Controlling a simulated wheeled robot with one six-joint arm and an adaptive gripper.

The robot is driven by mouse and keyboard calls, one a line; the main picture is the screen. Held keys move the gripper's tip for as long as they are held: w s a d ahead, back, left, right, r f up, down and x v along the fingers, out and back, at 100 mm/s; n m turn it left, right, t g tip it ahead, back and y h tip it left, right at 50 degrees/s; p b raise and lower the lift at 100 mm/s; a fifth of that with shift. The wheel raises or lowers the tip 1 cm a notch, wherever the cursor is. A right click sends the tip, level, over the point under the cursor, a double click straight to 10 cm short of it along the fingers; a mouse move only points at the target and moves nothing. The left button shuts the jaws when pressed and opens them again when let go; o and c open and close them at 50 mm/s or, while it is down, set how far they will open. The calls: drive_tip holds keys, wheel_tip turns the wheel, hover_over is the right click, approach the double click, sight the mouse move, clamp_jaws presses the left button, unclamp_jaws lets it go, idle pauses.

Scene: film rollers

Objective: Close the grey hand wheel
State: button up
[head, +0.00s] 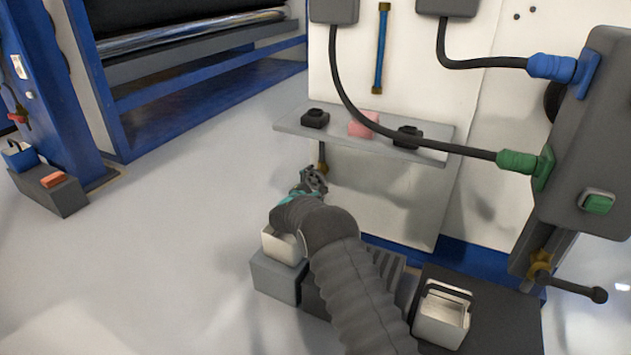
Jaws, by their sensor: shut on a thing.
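My gripper (313,181) is at the end of my grey arm, just below the shelf on the white panel. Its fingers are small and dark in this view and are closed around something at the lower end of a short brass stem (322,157). The grey hand wheel appears to be there between the fingers, but the gripper hides most of it. I cannot tell how far the wheel is turned.
The grey shelf (430,150) above my gripper holds two black knobs and a pink block (362,124). A brass valve with a black lever (573,285) is at right.

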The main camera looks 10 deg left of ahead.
idle(0.5)
drive_tip(key=o, duration=1)
drive_tip(key=v, duration=0.7)
drive_tip(key=shift+s, duration=0.25)
drive_tip(key=shift+a, duration=0.1)
